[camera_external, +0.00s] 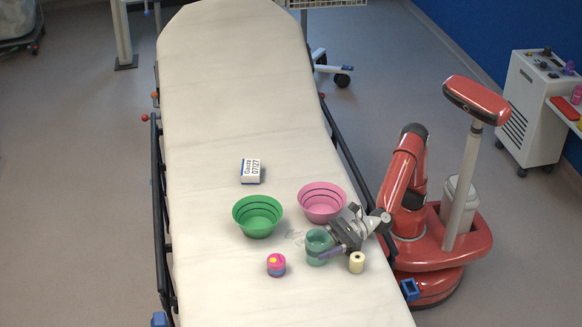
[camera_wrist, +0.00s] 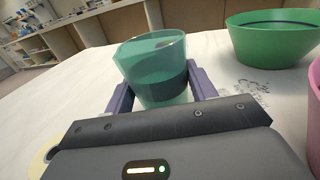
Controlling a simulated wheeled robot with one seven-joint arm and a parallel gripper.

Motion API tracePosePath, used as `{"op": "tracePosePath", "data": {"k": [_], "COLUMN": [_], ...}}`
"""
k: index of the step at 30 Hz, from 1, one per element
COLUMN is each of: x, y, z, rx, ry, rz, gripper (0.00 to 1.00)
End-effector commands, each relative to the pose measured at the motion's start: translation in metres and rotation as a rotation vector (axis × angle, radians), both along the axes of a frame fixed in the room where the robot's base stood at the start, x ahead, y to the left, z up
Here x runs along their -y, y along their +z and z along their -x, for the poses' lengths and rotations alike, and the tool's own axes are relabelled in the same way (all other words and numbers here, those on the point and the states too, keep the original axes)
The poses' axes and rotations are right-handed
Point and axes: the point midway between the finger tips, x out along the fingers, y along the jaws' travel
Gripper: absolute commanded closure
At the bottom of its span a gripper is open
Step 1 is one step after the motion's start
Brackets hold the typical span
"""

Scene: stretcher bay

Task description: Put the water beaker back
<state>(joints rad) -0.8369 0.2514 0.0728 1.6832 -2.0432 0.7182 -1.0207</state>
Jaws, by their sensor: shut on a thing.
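The water beaker (camera_external: 319,242) is a translucent teal cup on or just above the white stretcher sheet; I cannot tell if its base touches. In the wrist view the beaker (camera_wrist: 153,68) is upright or nearly so, between the two purple fingers. My gripper (camera_external: 322,252) is shut on its sides and reaches in from the right; in the wrist view my gripper (camera_wrist: 158,90) shows a finger on each side of it. A faint grey printed mark (camera_external: 294,237) lies on the sheet just left of the beaker; it also shows in the wrist view (camera_wrist: 250,87).
A green bowl (camera_external: 258,216) and a pink bowl (camera_external: 321,202) stand behind the beaker. A pink-and-purple pot (camera_external: 276,265) is front left, a cream roll (camera_external: 356,262) front right. A gauze box (camera_external: 250,171) lies farther back. The sheet beyond is clear; dark rails (camera_external: 158,220) edge the stretcher.

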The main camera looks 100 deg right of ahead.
Motion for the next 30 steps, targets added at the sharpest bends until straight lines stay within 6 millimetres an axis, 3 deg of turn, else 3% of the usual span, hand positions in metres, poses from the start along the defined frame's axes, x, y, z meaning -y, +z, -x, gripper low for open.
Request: {"op": "tracePosePath", "data": {"k": [2, 3, 7, 19, 30], "x": [0.000, 0.000, 0.000, 0.001, 0.022], "y": [-0.004, -0.002, -0.002, 0.002, 0.002], "z": [0.000, 0.000, 0.000, 0.003, 0.075], "rx": [0.001, 0.000, 0.000, 0.000, 0.001], "ry": [0.000, 0.000, 0.000, 0.001, 0.001], "rz": [-0.001, 0.000, 0.000, 0.000, -0.001], "gripper": [0.70, 0.40, 0.23, 0.22, 0.22]}}
